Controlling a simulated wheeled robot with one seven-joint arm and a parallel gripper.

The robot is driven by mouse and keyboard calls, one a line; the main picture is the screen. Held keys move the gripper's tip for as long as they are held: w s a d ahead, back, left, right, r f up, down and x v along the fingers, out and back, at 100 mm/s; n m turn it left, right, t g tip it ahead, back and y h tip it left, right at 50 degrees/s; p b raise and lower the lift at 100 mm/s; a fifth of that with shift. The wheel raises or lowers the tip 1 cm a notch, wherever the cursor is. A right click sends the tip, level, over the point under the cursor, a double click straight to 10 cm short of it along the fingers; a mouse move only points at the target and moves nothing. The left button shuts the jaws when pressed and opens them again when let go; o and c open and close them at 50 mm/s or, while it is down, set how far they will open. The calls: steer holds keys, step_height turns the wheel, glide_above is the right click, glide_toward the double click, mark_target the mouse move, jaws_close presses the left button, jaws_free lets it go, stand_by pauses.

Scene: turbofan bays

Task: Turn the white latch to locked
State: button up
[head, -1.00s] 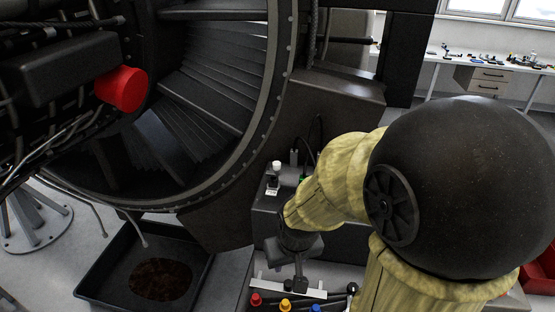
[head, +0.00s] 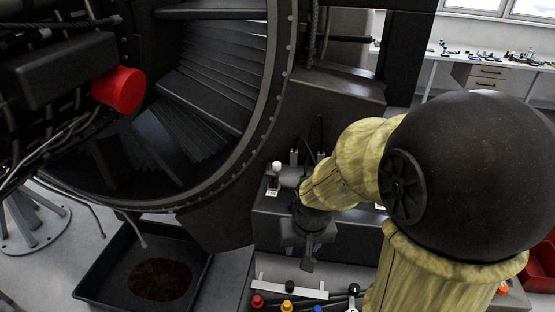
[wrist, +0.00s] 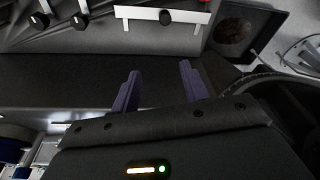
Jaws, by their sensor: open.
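A small white-topped part (head: 277,166) stands on the dark box beside the engine, with a white label below it. It may be the white latch, but it is too small for me to tell its position. My gripper (head: 308,264) is to the right of it and nearer the camera, pointing down in front of the box. The wrist view shows its two purple fingers (wrist: 160,88) apart with nothing between them. That white-topped part cannot be made out in the wrist view.
A white plate with a black knob (head: 290,287) lies below my gripper; the plate also shows in the wrist view (wrist: 135,13). Red (head: 257,301), yellow (head: 287,305) and blue knobs line the front. A black tray (head: 100,290) is at left. The engine ring (head: 262,110) rises behind.

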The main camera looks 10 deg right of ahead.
steer(key=w+r+m+g+p, duration=0.15)
steer(key=w+r+m, duration=0.35)
steer(key=w, duration=0.6)
steer(key=w+r+m+p, duration=0.2)
steer(key=w+r+m, duration=0.1)
steer(key=w+r, duration=0.6)
step_height(320, 180, up, 6)
steer(key=m+g+p, duration=0.1)
steer(key=m+p, duration=0.2)
steer(key=m, duration=0.1)
glide_above(277, 164)
steer(key=shift+w+r+m, duration=0.1)
steer(key=shift+m, duration=0.3)
step_height(277, 164, down, 17)
steer(key=p, duration=0.3)
steer(key=shift+f+p, duration=0.2)
steer(key=shift+p, duration=0.2)
jaws_close()
